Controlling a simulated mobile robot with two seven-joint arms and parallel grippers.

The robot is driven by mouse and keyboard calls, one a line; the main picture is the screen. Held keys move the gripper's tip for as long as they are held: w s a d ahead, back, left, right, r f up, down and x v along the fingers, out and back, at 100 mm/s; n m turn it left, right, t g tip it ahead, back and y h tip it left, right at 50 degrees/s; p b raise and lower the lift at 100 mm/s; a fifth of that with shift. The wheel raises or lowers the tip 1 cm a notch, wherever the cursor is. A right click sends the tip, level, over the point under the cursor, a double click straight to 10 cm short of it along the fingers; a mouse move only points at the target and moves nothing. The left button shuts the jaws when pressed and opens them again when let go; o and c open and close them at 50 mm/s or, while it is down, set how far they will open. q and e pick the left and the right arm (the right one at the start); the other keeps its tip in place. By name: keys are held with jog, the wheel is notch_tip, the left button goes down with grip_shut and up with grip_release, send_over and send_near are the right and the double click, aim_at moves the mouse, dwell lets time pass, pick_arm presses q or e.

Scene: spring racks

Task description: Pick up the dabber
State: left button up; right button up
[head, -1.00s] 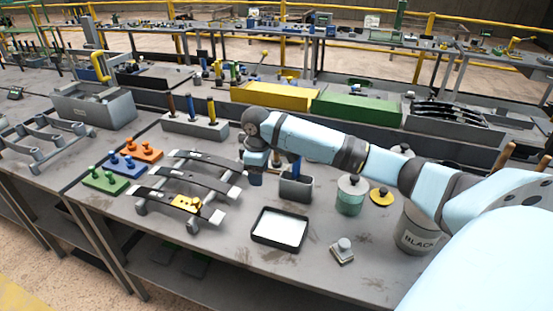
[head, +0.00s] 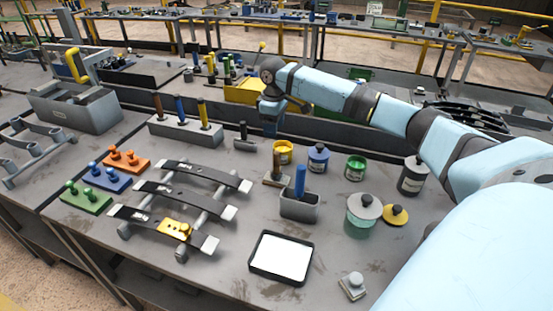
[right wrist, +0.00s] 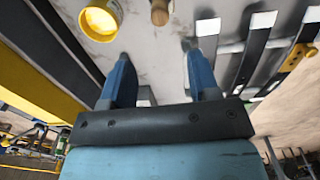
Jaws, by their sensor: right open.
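I cannot tell for sure which tool is the dabber. A blue-handled tool (head: 300,180) stands upright in a grey holder (head: 298,206) on the bench. Behind it to the left is a brown-handled piece (head: 275,166) on a block, close to a yellow pot (head: 283,152). My right gripper (head: 270,130) is open and empty, raised above the bench behind them. In the right wrist view its two blue fingers (right wrist: 156,50) are apart. A wooden handle top (right wrist: 160,12) and the yellow pot (right wrist: 100,18) lie beyond the fingertips. My left gripper is not in view.
A rack with curved dark strips (head: 180,195) stands left of the holder. A white-topped tray (head: 282,257) lies in front. Blue (head: 318,157) and green (head: 355,167) pots and a lidded jar (head: 363,214) stand to the right. A small knobbed block (head: 352,286) sits near the front edge.

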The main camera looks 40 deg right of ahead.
aim_at(277, 152)
notch_tip(277, 152, down, 5)
jog(key=shift+f, duration=0.15)
jog(key=shift+s+d+f+p, duration=0.1)
jog(key=shift+s+f+p, duration=0.1)
jog(key=shift+f, duration=1.15)
jog(key=shift+s+d+f+p, duration=0.1)
jog(key=shift+s+f+p, duration=0.1)
jog(key=shift+f, duration=1.15)
jog(key=shift+r, duration=0.1)
jog(key=c, duration=1)
